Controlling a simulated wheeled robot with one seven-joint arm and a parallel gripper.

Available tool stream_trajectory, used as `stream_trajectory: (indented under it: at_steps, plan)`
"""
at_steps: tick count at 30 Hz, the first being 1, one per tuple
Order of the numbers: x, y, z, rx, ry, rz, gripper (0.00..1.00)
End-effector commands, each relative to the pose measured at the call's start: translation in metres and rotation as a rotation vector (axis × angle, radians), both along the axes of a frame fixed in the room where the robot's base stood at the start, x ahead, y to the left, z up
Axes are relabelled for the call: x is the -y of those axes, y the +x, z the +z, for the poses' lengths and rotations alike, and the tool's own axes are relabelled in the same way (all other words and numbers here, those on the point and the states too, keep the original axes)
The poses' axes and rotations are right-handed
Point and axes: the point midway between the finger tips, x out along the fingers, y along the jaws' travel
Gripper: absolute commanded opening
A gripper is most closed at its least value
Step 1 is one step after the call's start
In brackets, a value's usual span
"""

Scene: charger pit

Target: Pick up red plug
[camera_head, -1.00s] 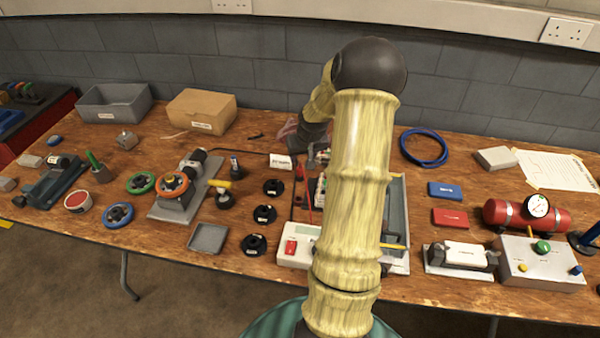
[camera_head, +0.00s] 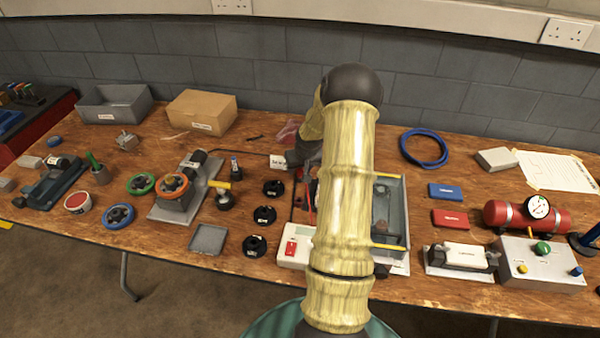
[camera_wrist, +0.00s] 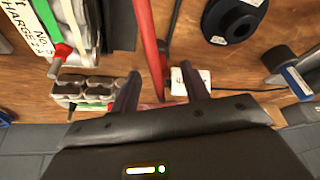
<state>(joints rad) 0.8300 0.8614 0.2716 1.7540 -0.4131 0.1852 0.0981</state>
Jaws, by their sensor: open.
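My gripper (camera_wrist: 160,68) is open in the wrist view, its two dark fingers apart. A smaller red plug-like piece (camera_wrist: 61,52) sits left of the fingers, at the end of a green strip. In the head view a thin red lead (camera_head: 308,208) shows just left of my arm. My arm hides the gripper's fingers there.
A white label block (camera_wrist: 190,82) is beside the right finger.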

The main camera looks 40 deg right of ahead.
Motion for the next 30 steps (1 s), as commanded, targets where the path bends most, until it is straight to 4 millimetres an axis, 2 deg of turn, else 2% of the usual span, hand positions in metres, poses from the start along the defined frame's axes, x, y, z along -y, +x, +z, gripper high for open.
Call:
stream_trajectory:
  at_steps: [3, 19, 20, 26, 27, 30]
  plan:
    - [0.0016, 0.0034, -0.0098, -0.001, 0.0, -0.001, 0.46]
    - [0.0025, 0.0032, -0.0102, 0.0, 0.0, -0.002, 0.46]
    - [0.0025, 0.0032, -0.0102, 0.0, 0.0, -0.002, 0.42]
    - [0.0021, 0.0033, -0.0102, 0.0, 0.0, -0.001, 0.03]
    - [0.002, 0.0034, -0.0102, 0.0, 0.0, -0.001, 0.0]
    - [0.002, 0.0035, -0.01, 0.0, 0.0, -0.001, 0.0]
